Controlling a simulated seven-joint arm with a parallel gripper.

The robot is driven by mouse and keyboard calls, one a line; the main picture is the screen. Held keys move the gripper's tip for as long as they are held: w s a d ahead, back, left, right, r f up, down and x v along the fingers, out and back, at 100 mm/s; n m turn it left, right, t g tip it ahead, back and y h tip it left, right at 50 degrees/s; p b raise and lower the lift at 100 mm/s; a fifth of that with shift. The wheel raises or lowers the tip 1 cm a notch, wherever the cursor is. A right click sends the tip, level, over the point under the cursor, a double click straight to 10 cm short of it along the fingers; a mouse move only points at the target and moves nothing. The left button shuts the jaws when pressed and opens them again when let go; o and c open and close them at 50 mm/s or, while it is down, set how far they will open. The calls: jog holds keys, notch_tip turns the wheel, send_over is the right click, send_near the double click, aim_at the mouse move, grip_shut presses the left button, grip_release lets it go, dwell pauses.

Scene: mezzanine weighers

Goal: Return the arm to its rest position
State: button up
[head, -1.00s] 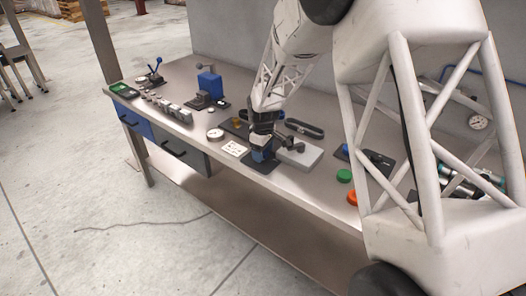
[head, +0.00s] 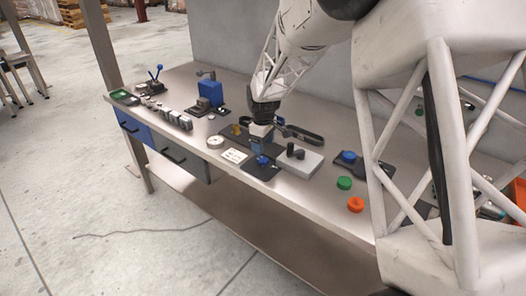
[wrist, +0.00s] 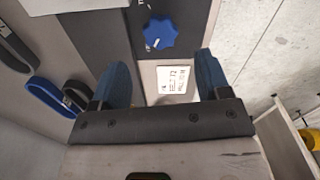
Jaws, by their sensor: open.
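My gripper (head: 258,142) hangs from my white lattice arm above the middle of the metal workbench (head: 205,232), over a dark plate near the bench's front edge. In the wrist view my gripper (wrist: 163,88) shows two blue fingers spread well apart with nothing between them. A blue knob (wrist: 161,34) on a dark plate lies beyond the fingertips; it also shows in the head view (head: 263,161), just below the gripper. A white printed card (wrist: 173,79) shows between the fingers, further off.
Left along the bench are a blue press (head: 211,92), several grey blocks (head: 172,116) and a round dial (head: 215,141). To the right are a grey block (head: 299,160), a green knob (head: 344,183) and an orange knob (head: 355,204). Dark straps (wrist: 52,96) lie beside the gripper.

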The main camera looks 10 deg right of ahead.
jog(key=shift+r, duration=0.65)
jog(key=shift+s+r, duration=0.1)
jog(key=shift+r, duration=0.05)
jog(key=s+d+r+m+t, duration=0.15)
jog(key=s+r, duration=0.35)
jog(key=s, duration=0.5)
jog(key=s+d+r+m, duration=0.3)
jog(key=s+r, duration=0.3)
jog(key=s, duration=0.3)
jog(key=s+d+r+m, duration=0.25)
jog(key=s+r, duration=0.25)
jog(key=s, duration=0.5)
jog(key=s+m+t, duration=0.1)
jog(key=s+m, duration=0.2)
jog(key=s, duration=1.1)
jog(key=shift+s+d+f+m, duration=0.2)
jog(key=shift+s+d+m, duration=0.1)
jog(key=shift+d+m, duration=0.1)
